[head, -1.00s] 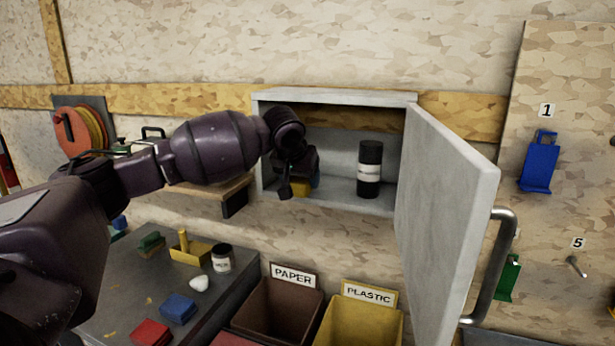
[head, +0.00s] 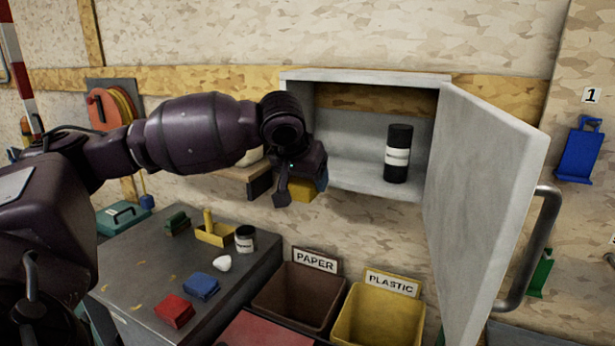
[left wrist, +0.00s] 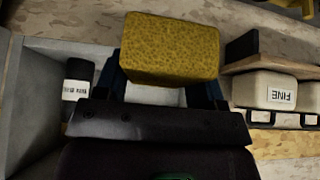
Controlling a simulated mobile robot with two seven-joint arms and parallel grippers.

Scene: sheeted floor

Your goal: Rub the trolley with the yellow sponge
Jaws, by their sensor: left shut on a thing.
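The yellow sponge (left wrist: 170,48) is a porous block between the fingers of my left gripper (left wrist: 166,88) in the left wrist view. In the head view my left gripper (head: 299,186) is shut on the sponge (head: 302,192), in front of the lower left of the open cabinet, and largely hides it. The trolley (head: 135,268), with a dark grey top marked by several yellowish smudges, stands below and to the left. The sponge is well above it and apart from it. My right gripper is not in view.
The trolley top carries a red block (head: 174,311), a blue block (head: 202,286), a white lump (head: 222,263), a jar (head: 245,239), a yellow tray (head: 214,233) and a green brush (head: 177,224). The cabinet door (head: 480,200) stands open. Paper (head: 300,300) and plastic (head: 380,315) bins stand below.

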